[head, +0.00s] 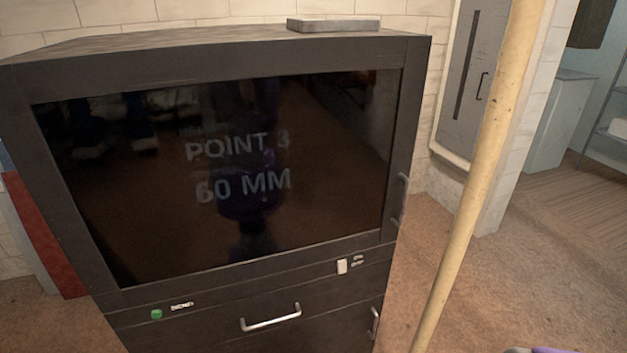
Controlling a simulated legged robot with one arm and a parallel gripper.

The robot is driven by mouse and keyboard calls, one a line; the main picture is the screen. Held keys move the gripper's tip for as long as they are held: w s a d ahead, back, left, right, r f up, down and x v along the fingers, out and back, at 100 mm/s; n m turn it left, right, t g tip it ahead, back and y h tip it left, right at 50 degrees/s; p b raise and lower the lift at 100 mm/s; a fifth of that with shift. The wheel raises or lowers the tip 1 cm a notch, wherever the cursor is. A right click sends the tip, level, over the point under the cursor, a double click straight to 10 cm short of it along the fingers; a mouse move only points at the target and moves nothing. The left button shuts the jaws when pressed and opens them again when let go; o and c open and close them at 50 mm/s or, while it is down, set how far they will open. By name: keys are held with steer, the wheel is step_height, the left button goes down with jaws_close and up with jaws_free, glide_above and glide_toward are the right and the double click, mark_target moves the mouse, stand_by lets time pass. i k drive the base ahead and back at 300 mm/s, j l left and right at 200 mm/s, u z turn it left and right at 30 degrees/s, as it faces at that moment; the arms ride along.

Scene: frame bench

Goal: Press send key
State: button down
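A dark cabinet (412,80) fills the left and middle of the head view. Its dark screen (330,190) shows dim text that reads "POINT 3" and "60 MM". A small round green button (157,314) sits on the panel below the screen at the left. A small white label (181,306) beside it is too blurred to read surely.
A silver drawer handle (270,319) sticks out below the panel. A pale yellow pole (472,190) stands in front, right of the cabinet. A flat grey box (333,26) lies on top. Brown floor (550,270) is open at the right.

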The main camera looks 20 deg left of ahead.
mark_target(157, 314)
steer(key=u, duration=2)
